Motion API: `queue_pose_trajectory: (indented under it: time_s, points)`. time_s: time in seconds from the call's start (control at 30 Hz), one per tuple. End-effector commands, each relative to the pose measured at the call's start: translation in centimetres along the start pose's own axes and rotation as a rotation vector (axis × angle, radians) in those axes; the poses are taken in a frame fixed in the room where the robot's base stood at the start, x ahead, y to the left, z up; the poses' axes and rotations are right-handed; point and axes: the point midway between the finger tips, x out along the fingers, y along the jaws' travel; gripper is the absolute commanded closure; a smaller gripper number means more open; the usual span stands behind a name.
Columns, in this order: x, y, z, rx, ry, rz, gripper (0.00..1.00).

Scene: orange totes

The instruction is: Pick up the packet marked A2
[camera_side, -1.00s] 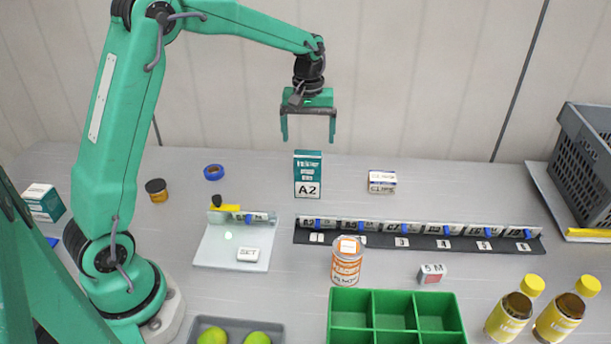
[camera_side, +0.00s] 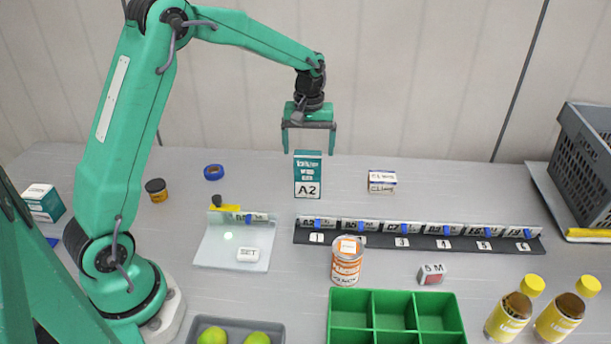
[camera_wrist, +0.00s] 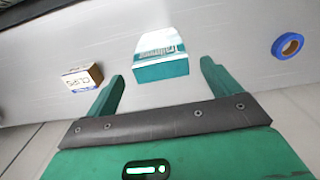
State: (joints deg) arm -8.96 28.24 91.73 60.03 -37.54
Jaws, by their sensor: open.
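The packet marked A2 (camera_side: 308,174) is a teal and white upright box standing on the grey table in the side view. Its A2 label faces the side camera. In the wrist view the packet (camera_wrist: 160,55) shows ahead of and between the two fingers, its A2 label out of sight. My gripper (camera_side: 308,152) is open and empty, with its green fingertips pointing down just above the packet's top in the side view. The fingers also show in the wrist view (camera_wrist: 161,76), one on each side of the packet's line.
A small clips box (camera_side: 382,181) stands right of the packet, and blue tape (camera_side: 214,172) lies left. A black numbered rail (camera_side: 420,240) runs in front. A white plate (camera_side: 232,252), an orange-labelled can (camera_side: 346,262) and a green divided tray (camera_side: 352,300) are nearer the camera.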

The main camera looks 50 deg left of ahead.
Motion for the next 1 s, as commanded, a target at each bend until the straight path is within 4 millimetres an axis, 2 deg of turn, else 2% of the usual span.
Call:
queue_pose_trajectory:
  time_s: [0.4,0.97,1.0]
  points:
    - [4.3,-0.2,0.1,0.0,-0.001,-0.001,0.11]
    - [4.6,-0.2,0.1,0.0,0.0,0.0,0.11]
    - [4.6,-0.2,0.1,0.0,0.0,0.0,0.17]
